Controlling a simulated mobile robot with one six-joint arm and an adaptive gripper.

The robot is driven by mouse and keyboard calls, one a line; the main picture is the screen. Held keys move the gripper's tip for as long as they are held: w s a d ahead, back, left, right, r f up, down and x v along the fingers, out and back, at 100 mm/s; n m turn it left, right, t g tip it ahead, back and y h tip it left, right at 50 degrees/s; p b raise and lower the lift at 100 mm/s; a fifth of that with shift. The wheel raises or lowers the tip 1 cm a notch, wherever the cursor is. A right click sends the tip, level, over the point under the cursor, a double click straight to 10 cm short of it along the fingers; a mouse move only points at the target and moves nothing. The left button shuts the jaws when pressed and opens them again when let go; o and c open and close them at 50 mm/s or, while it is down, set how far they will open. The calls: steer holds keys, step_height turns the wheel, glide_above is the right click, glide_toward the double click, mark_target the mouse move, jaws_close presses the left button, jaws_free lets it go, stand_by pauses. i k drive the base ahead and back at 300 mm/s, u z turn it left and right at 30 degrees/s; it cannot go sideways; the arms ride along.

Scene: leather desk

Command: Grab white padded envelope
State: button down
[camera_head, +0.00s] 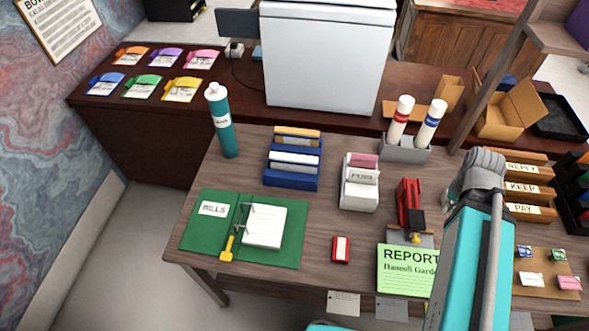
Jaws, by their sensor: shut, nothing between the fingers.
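I cannot single out a white padded envelope for certain. A blue holder (291,182) on the wooden desk has flat white and tan items standing in it, and any of these could be an envelope. A white holder (358,200) to its right has a pink and a white item in it. My teal arm rises at the lower right and ends in view at a grey joint, over the right part of the desk. My gripper's fingers do not show, and the arm hides part of the desk there.
A teal bottle (220,122) stands at the desk's back left. A green folder (196,236) lies at front left. A red stapler (408,204) and a green report (402,268) are close to my arm. Labelled wooden trays (529,191) are at right. Bare desk shows around the red box (341,249).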

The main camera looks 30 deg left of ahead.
mark_target(274, 166)
steer(key=u, duration=0.1)
steer(key=k, duration=0.45)
steer(key=u, duration=1.5)
steer(key=i, duration=0.2)
steer(key=z, duration=0.45)
